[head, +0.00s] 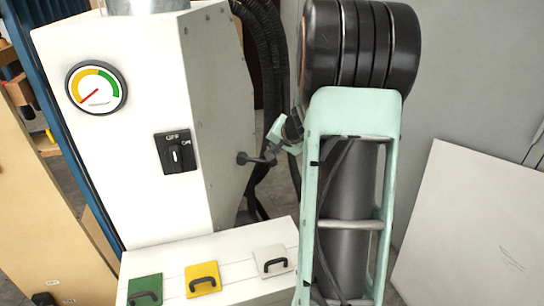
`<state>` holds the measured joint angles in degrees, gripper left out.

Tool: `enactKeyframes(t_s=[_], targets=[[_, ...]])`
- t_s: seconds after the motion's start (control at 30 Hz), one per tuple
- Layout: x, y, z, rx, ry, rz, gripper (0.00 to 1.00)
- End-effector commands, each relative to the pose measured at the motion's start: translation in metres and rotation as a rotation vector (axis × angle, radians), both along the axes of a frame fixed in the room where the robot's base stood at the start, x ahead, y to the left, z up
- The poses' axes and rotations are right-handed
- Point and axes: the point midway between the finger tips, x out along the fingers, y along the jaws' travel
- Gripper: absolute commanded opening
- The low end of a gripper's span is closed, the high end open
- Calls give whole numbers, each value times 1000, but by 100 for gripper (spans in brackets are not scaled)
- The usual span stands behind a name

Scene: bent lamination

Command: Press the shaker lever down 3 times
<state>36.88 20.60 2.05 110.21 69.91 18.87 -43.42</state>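The shaker lever (256,159) sticks out from the right side of the white machine cabinet (130,200). It is a short dark rod with a round knob-like end at the left, roughly level. My gripper (282,143) shows only as small pale green and dark parts just above and right of the lever. The rest of it is hidden behind my arm. Whether it touches the lever I cannot tell, nor whether its fingers are open or shut.
The cabinet front has a dial gauge (96,88) and a black rotary switch (175,152). Below are a green drawer (145,284), a yellow drawer (203,271) and a white drawer (270,253). Black hoses (265,50) hang behind. A pale panel (470,230) stands at right.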

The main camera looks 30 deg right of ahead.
Motion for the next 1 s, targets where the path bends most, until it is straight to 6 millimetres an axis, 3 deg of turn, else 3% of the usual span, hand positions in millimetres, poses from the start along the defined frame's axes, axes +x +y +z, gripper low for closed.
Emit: enactKeyframes(t_s=[0.27, 0.8, 1.0], targets=[[0, 0, 1, 0, 0, 0, 0], [0, 0, 49, 0, 0, 0, 0], [0, 0, 49, 0, 0, 0, 0]])
